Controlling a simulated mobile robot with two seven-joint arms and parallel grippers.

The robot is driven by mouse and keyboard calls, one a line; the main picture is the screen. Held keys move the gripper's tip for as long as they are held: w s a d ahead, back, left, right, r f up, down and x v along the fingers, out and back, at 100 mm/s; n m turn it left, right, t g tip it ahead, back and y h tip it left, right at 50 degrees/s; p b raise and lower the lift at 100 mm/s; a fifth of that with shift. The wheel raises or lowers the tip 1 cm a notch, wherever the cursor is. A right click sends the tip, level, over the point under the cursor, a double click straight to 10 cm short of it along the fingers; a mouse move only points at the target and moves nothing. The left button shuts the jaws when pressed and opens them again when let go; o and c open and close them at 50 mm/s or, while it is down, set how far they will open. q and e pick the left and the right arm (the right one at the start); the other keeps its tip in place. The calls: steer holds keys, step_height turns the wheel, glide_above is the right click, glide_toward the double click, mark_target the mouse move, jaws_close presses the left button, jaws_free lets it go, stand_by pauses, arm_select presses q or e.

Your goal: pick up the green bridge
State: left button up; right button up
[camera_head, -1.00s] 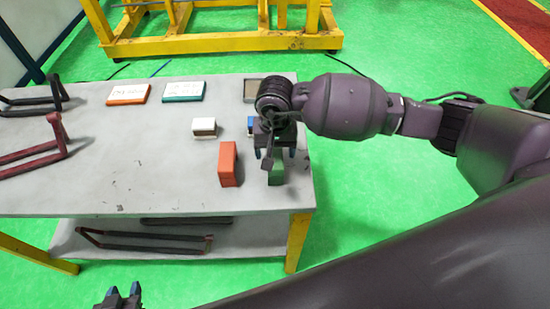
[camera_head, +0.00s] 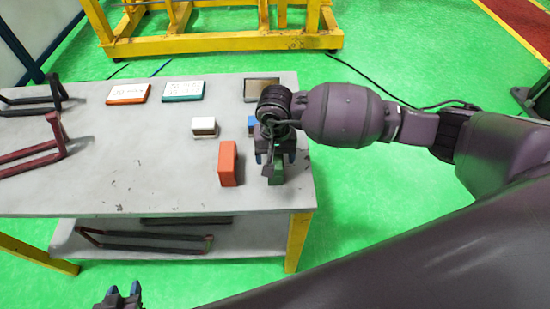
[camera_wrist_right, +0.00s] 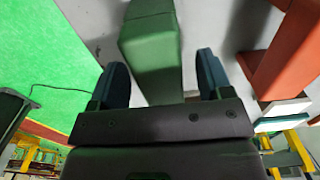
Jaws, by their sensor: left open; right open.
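The green bridge (camera_head: 277,174) stands near the right front of the grey table, partly hidden by my right gripper (camera_head: 271,157) in the head view. In the right wrist view the green bridge (camera_wrist_right: 152,50) lies ahead of and partly between the two blue fingertips of my open right gripper (camera_wrist_right: 162,72). Its lower end reaches into the gap between the fingers, and I cannot tell whether either finger touches it. My left gripper (camera_head: 124,292) is open and empty at the bottom edge of the head view, away from the table.
An orange block (camera_head: 228,163) stands just left of the green bridge. A white block (camera_head: 204,127) and a partly hidden blue block (camera_head: 252,124) are farther back. Two labelled boxes, orange (camera_head: 128,94) and teal (camera_head: 184,91), lie at the back. The middle left of the table (camera_head: 110,160) is clear.

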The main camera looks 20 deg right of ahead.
steer(key=shift+f, duration=0.15)
stand_by(0.4)
steer(key=c, duration=1.1)
